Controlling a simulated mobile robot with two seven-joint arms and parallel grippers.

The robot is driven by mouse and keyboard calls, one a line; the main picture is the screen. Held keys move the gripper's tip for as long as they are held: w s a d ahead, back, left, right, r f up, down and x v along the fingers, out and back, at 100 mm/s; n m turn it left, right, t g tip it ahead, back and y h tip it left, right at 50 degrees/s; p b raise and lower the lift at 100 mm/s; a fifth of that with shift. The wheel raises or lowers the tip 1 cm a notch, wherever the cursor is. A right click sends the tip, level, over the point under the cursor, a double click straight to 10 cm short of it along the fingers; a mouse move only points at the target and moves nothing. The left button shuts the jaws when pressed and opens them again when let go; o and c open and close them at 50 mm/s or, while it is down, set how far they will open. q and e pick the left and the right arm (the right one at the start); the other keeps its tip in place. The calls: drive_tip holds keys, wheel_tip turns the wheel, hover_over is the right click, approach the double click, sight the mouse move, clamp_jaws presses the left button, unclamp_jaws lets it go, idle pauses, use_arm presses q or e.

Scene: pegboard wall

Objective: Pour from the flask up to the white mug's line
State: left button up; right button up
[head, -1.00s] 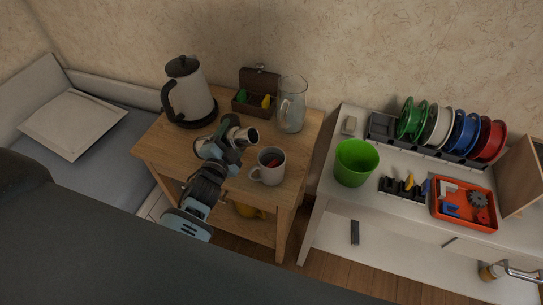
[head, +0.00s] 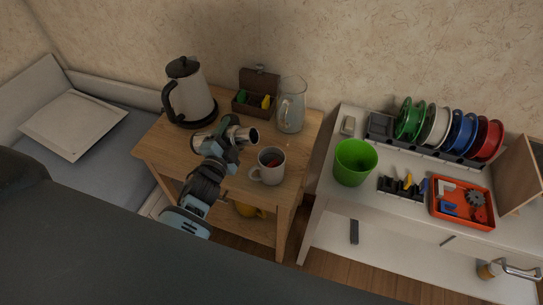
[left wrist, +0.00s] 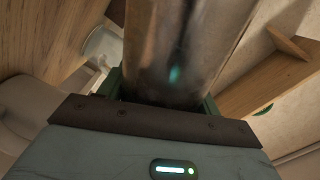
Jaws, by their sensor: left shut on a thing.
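The steel flask (head: 243,136) is held by my left gripper (head: 222,150), which is shut around its body. The flask lies about level above the wooden table, its open mouth to the right, above and left of the mug. In the left wrist view the flask (left wrist: 185,50) fills the space between the fingers. The white mug (head: 279,169) stands upright on the table, handle to the left, with something reddish inside. Its line cannot be made out, and no stream from the flask is visible. My right gripper is out of view.
A kettle (head: 190,93), a brown box (head: 260,82) with coloured things and a glass jug (head: 291,105) stand behind on the table (head: 160,150). A green bucket (head: 355,163), spools and a red tray (head: 462,222) are on the white bench to the right.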

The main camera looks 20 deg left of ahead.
use_arm(q)
drive_tip(key=shift+r+m, duration=0.4)
drive_tip(key=shift+r, duration=0.1)
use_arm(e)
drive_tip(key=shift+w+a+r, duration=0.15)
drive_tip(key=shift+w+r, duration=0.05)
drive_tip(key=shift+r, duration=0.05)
use_arm(q)
drive_tip(key=shift+r, duration=0.1)
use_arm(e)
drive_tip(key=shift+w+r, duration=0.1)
use_arm(q)
drive_tip(key=shift+a+r+m+p, duration=0.1)
drive_tip(key=shift+r+m+p, duration=0.1)
drive_tip(key=shift+m+p, duration=0.15)
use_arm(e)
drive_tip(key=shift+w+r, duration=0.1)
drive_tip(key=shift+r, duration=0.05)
use_arm(q)
drive_tip(key=shift+r, duration=0.1)
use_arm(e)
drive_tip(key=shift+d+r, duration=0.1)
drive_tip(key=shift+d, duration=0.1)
use_arm(q)
drive_tip(key=shift+r+m, duration=0.1)
drive_tip(key=shift+m, duration=0.25)
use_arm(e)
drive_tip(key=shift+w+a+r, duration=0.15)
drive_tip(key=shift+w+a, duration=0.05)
